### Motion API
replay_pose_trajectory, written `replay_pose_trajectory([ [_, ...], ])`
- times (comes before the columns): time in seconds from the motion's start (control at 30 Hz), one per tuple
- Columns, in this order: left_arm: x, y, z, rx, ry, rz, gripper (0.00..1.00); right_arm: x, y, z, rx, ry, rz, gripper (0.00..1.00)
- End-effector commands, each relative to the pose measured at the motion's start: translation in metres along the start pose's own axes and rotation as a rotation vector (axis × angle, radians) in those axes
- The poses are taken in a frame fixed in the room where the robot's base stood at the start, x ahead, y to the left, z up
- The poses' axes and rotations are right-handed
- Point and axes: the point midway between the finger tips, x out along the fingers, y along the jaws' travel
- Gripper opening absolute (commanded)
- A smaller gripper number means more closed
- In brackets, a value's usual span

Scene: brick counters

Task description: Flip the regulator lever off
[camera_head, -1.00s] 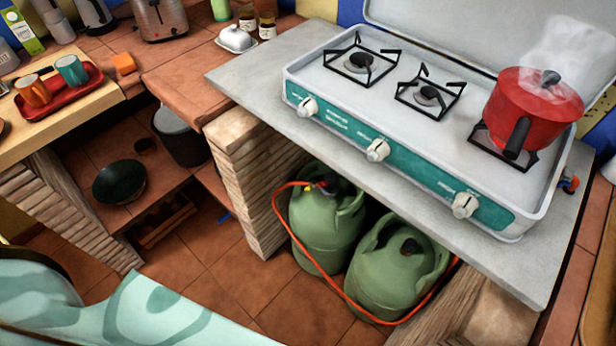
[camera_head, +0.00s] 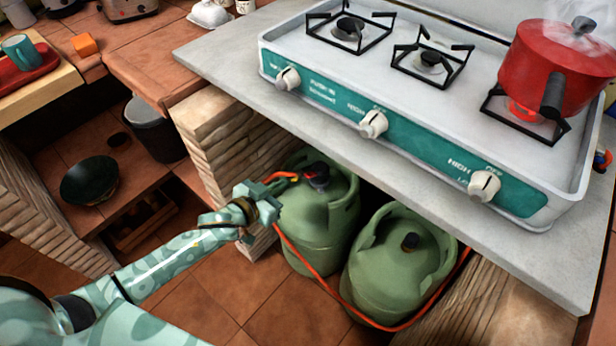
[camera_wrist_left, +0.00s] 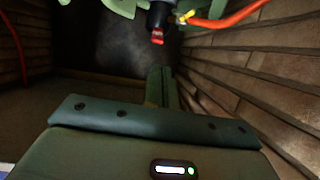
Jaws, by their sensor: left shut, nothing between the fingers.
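The gas regulator (camera_head: 317,178), dark with a red part, sits on top of the left green gas bottle (camera_head: 325,225) under the counter. An orange hose runs from it. In the left wrist view the dark regulator (camera_wrist_left: 158,14) is at the top, with its small red lever (camera_wrist_left: 157,37) pointing down toward the fingers. My left gripper (camera_head: 277,187) is shut and empty, just left of the regulator and apart from it. Its closed fingers (camera_wrist_left: 161,80) point at the lever in the wrist view. My right gripper is not in view.
Brick piers stand close left (camera_head: 215,145) and right (camera_head: 480,295) of the bottles. A second gas bottle (camera_head: 400,265) stands to the right. The counter slab (camera_head: 225,60) overhangs above, carrying the stove (camera_head: 420,115) and a steaming red pot (camera_head: 560,65) over a glowing burner.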

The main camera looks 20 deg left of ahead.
Motion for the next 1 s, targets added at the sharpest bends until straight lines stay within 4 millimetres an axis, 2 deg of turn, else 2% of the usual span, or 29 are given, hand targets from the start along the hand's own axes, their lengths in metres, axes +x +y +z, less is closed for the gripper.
replay_pose_trajectory([
  [0.1,0.005,0.005,-0.026,-0.004,0.063,0.031,0.0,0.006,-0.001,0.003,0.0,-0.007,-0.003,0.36],
  [0.17,0.005,0.007,-0.032,-0.006,0.074,0.036,0.0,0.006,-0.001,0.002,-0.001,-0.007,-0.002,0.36],
  [0.43,0.005,0.006,-0.033,-0.006,0.074,0.034,0.0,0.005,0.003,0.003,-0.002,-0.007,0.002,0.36],
  [0.57,0.013,0.006,-0.032,-0.005,0.072,0.034,0.0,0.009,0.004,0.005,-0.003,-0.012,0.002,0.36],
  [0.67,0.027,0.007,-0.031,-0.006,0.072,0.034,0.0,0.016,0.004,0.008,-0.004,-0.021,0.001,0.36],
  [0.83,0.063,0.008,-0.03,-0.005,0.069,0.035,0.0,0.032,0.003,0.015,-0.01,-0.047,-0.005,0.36],
  [0.9,0.079,0.008,-0.031,-0.005,0.069,0.034,0.0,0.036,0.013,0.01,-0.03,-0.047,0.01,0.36],
  [1.0,0.1,0.009,-0.032,-0.006,0.069,0.035,0.0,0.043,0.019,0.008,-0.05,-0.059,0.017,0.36],
])
